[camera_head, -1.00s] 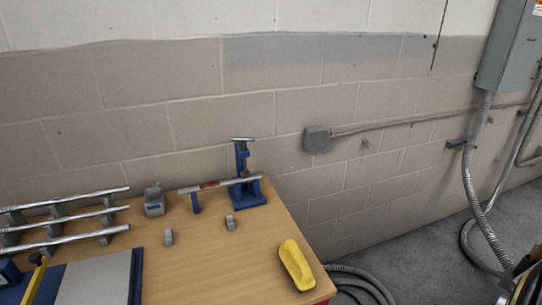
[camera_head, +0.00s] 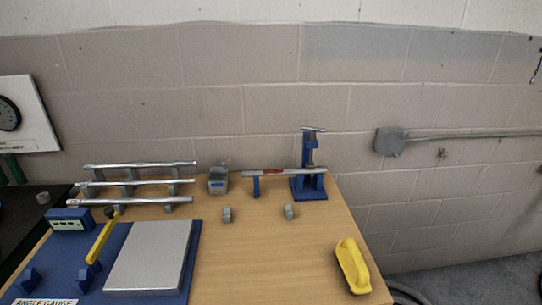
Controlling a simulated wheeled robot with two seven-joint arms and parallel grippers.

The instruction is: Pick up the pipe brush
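A yellow block-shaped object with a raised handle (camera_head: 353,266), which looks like the pipe brush, lies on the wooden table (camera_head: 270,262) near its right edge. Its bristles, if it has any, are hidden underneath. Neither of my grippers shows in the head view.
Several metal pipes (camera_head: 140,165) lie on a rack at the back left. A blue pipe vise (camera_head: 309,180) holds a pipe at the back right. A blue angle gauge with a grey plate (camera_head: 150,256) fills the left front. The table's middle is mostly clear.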

